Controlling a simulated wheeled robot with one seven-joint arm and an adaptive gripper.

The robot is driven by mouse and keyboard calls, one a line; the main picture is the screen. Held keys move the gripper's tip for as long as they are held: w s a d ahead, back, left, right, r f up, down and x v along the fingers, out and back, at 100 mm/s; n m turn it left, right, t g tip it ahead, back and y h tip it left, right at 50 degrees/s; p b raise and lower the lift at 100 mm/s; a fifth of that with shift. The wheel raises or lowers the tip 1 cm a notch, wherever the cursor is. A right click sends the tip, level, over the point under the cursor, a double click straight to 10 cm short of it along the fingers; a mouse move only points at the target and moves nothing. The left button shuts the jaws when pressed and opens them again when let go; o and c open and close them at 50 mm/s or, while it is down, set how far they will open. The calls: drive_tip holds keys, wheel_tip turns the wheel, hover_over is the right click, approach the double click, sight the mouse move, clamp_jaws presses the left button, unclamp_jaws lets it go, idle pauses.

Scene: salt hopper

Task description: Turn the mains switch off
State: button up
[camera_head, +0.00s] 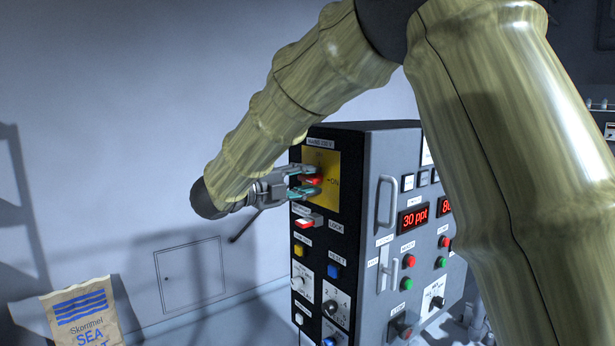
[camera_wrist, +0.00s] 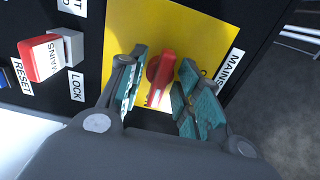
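The mains switch is a red handle (camera_head: 313,180) on a yellow plate (camera_head: 322,160) at the top of the cabinet's black side panel. An ON label shows just right of it in the head view. The handle (camera_wrist: 160,76) also shows in the wrist view, with a white mark along it. My gripper (camera_head: 304,182) reaches it from the left, with one teal fingertip above and one below. In the wrist view my gripper (camera_wrist: 163,88) is open, its fingers on either side of the handle. Small gaps seem to show; I cannot tell whether either finger touches. The handle's near end is partly hidden.
A red-and-grey lock piece (camera_head: 308,222) labelled LOCK sits just below the plate. Several buttons and knobs lie lower on the panel. A grey door handle (camera_head: 386,202) stands out from the adjoining face. A paper salt sack (camera_head: 85,315) is at lower left.

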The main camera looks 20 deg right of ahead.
drive_tip(key=shift+w+d, duration=0.15)
drive_tip(key=shift+d, duration=0.15)
drive_tip(key=shift+c, duration=0.2)
drive_tip(key=c, duration=0.7)
drive_tip(key=shift+o, duration=0.2)
